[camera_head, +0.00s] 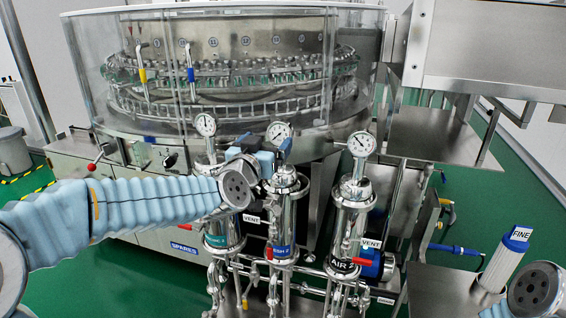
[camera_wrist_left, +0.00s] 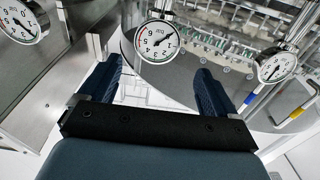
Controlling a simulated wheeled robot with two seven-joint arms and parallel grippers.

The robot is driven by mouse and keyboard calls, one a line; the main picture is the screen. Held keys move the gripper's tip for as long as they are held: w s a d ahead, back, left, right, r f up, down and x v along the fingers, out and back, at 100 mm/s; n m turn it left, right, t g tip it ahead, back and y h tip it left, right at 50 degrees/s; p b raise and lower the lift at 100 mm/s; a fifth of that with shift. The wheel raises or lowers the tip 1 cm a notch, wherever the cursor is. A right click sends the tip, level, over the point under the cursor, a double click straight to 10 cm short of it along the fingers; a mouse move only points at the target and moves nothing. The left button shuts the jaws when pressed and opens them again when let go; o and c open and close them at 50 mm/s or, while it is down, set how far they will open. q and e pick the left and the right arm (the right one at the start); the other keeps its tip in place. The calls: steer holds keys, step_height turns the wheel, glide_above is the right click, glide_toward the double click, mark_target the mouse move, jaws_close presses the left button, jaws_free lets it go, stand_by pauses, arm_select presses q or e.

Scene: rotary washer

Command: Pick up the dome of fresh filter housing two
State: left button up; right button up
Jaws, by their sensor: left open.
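Fresh filter housing two is the middle steel column, with a blue label ending in "SH 2" (camera_head: 280,252). Its dome (camera_head: 288,182) is partly hidden behind my left gripper (camera_head: 275,155) in the head view. A round gauge (camera_head: 278,132) stands above it. My left gripper is open at the dome's top, below the gauge. In the left wrist view, its two dark blue fingers (camera_wrist_left: 155,85) are spread apart, and the middle gauge (camera_wrist_left: 157,42) shows beyond the gap. I cannot tell whether the fingers touch the dome. My right gripper is out of view.
Neighbouring housings stand close on both sides, the left one with a gauge (camera_head: 204,124) and the right one marked AIR 2 (camera_head: 345,262). A glass-walled rotary washer (camera_head: 220,60) is behind. A white FINE cartridge (camera_head: 508,255) is at right. Red-handled valves and pipes crowd below.

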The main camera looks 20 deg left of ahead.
mark_target(277, 131)
arm_select(q)
steer(key=w, duration=0.6)
steer(key=shift+d, duration=0.1)
steer(key=w, duration=0.3)
steer(key=w+p, duration=0.1)
steer(key=w, duration=0.1)
steer(key=shift+w+d+f, duration=0.15)
steer(key=shift+w+d, duration=0.05)
steer(key=shift+d, duration=0.15)
jaws_close()
